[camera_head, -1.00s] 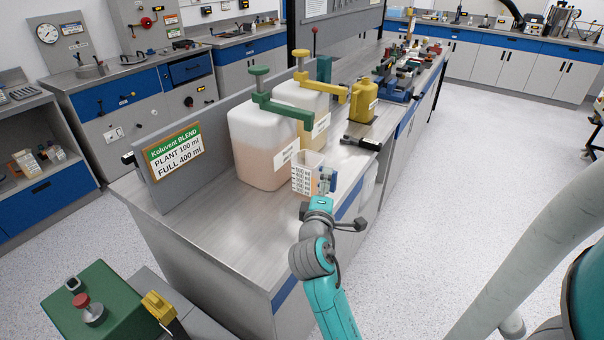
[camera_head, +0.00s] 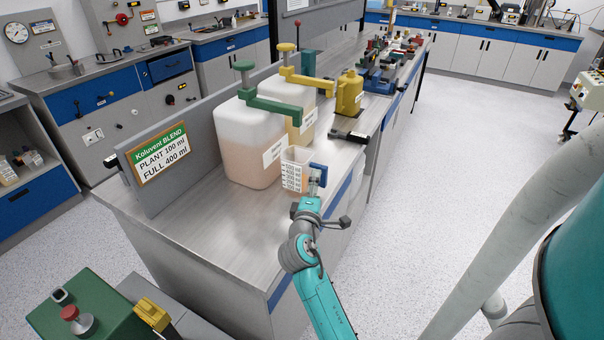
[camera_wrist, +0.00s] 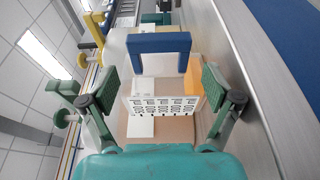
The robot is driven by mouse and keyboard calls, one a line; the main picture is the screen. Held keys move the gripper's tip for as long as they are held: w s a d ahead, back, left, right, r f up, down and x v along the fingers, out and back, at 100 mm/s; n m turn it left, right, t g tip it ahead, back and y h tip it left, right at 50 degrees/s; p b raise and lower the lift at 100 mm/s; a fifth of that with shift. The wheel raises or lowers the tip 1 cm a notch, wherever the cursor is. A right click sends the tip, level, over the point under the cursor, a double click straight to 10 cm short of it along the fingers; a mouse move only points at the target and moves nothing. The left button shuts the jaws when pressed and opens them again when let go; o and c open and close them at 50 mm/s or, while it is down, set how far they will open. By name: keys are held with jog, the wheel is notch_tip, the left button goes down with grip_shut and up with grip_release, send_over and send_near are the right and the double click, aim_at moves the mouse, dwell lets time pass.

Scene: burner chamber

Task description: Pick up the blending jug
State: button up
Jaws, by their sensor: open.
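The blending jug (camera_head: 294,172) is a small clear measuring jug with a white scale and a blue handle. It stands on the metal bench in front of the large containers, holding some orange-tinted liquid. In the wrist view its blue handle (camera_wrist: 157,43) and the scale (camera_wrist: 165,107) lie between my fingers. My gripper (camera_wrist: 150,82) is open, with one green-grey finger on each side of the jug; I see no clear contact. In the head view my gripper (camera_head: 311,192) is at the jug's handle side, partly hidden by my own wrist.
A large container with a green pump (camera_head: 250,140) and another with a yellow pump (camera_head: 292,105) stand behind the jug. A yellow canister (camera_head: 349,93) is farther along. A sign (camera_head: 160,152) reads PLANT 100 ml, FULL 400 ml. The near bench top is clear.

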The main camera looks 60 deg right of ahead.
aim_at(320, 165)
jog(key=x, duration=0.5)
jog(key=shift+w+d, duration=0.1)
jog(key=shift+d, duration=0.2)
jog(key=c, duration=1.2)
jog(key=shift+r, duration=0.25)
jog(key=shift+r, duration=0.45)
notch_tip(320, 165, up, 5)
jog(key=shift+f, duration=0.1)
jog(key=s+d, duration=0.1)
jog(key=s, duration=1.8)
jog(key=shift+s+d+r, duration=0.25)
jog(key=shift+s+r, duration=0.1)
jog(key=shift+r, duration=0.1)
